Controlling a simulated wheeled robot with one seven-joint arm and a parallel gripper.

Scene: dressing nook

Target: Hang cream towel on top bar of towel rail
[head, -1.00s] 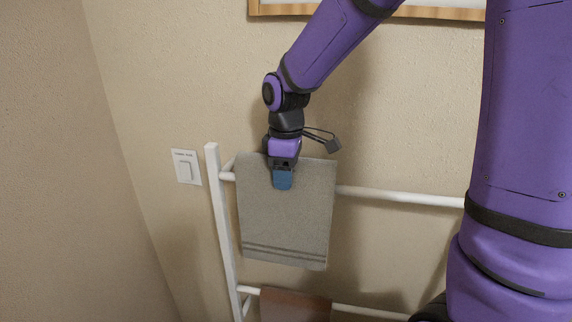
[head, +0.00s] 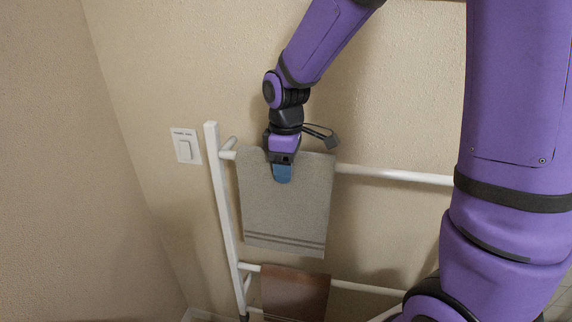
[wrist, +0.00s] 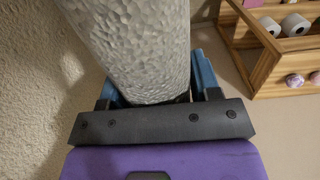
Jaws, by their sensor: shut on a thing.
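The cream towel (head: 286,210), greyish beige with darker stripes near its lower edge, hangs down flat in front of the top bar (head: 395,175) of the white towel rail (head: 222,190), near the left post. My gripper (head: 282,172) is shut on its top edge from above, with a blue finger on the front face. The towel's top edge stands slightly above the bar. The towel hides the bar behind it, so I cannot tell whether it rests over the bar. In the wrist view the towel (wrist: 140,50) is a thick rounded grey band between the blue fingers.
A brown towel (head: 295,290) hangs on a lower bar (head: 365,288). The top bar is bare right of the towel. The wrist view shows a wooden shelf (wrist: 235,30) with paper rolls (wrist: 295,25).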

